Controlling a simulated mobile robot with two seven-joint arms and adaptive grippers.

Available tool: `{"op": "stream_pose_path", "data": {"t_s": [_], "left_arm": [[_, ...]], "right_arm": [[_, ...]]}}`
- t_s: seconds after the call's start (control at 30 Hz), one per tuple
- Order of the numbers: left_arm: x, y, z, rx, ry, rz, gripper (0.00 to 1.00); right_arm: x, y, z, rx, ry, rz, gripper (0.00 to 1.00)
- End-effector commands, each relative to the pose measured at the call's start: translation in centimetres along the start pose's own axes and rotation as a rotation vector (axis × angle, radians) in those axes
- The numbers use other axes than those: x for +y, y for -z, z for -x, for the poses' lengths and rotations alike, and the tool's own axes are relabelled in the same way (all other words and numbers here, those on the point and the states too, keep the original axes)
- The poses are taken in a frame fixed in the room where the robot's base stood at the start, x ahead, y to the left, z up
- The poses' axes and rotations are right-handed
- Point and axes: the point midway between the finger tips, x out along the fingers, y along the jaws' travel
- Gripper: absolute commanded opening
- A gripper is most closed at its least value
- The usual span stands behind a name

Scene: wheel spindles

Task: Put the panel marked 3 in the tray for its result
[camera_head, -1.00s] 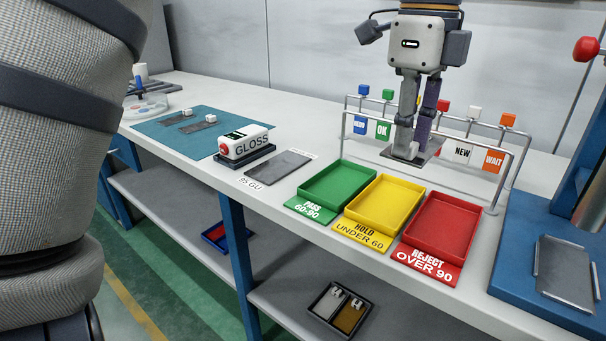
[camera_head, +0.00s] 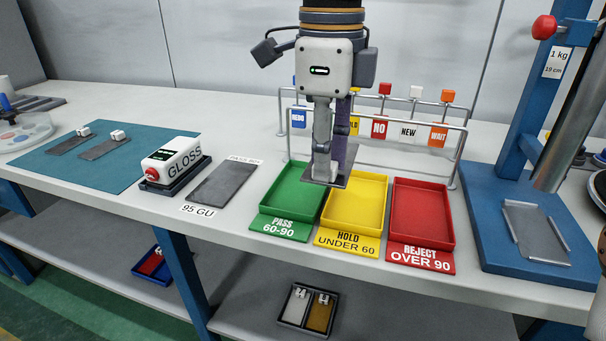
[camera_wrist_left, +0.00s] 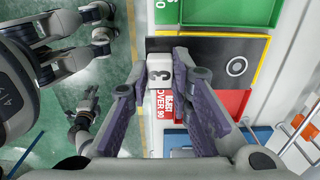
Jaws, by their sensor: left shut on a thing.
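My left gripper (camera_head: 328,172) is shut on the white block handle (camera_wrist_left: 160,75) of the panel marked 3 (camera_wrist_left: 215,48). The green tray (camera_head: 279,228) reads PASS 60-90, the yellow tray (camera_head: 347,243) HOLD UNDER 60, the red tray (camera_head: 420,256) REJECT OVER 90. The visible tray floors are empty.
A gloss meter (camera_head: 185,158) stands left of a grey plate (camera_head: 224,183) and a 95 GU label (camera_head: 197,210). Two panels with white handles lie on the teal mat (camera_head: 40,165). A tag rack (camera_head: 462,150) stands behind the trays. A blue press stand (camera_head: 490,240) is at right.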

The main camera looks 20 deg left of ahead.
Motion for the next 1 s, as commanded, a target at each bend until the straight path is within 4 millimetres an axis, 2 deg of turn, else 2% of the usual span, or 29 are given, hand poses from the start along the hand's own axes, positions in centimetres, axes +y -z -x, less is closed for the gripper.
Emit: {"op": "stream_pose_path", "data": {"t_s": [0.13, 0.2, 0.4, 0.5, 0.6, 0.7, 1.0], "left_arm": [[-3.3, -3.5, -2.7, 0.002, -0.011, 0.004, 0.00], [-4.1, -4.4, -4.3, 0.000, -0.012, 0.001, 0.00], [-5.5, -6.0, -6.5, 0.001, -0.004, 0.001, 0.00], [-6.5, -7.1, -8.4, 0.000, -0.007, 0.001, 0.00], [-6.4, -7.0, -10.2, -0.001, -0.003, -0.002, 0.00], [-6.4, -7.0, -11.0, -0.001, 0.000, -0.001, 0.00], [-6.4, -7.0, -11.2, 0.000, 0.002, -0.001, 0.00]], "right_arm": [[0.0, -0.8, -1.0, -0.036, -0.001, 0.000, 0.42], [0.0, -1.0, -1.1, -0.042, -0.002, 0.000, 0.42], [0.1, -1.2, -1.4, -0.052, -0.002, 0.000, 0.42], [0.1, -1.5, -1.7, -0.063, -0.002, 0.000, 0.42], [0.1, -1.3, -1.6, -0.057, -0.002, 0.000, 0.42], [0.1, -1.3, -1.5, -0.055, -0.002, 0.000, 0.42], [0.1, -1.2, -1.5, -0.054, -0.002, 0.000, 0.42]]}}
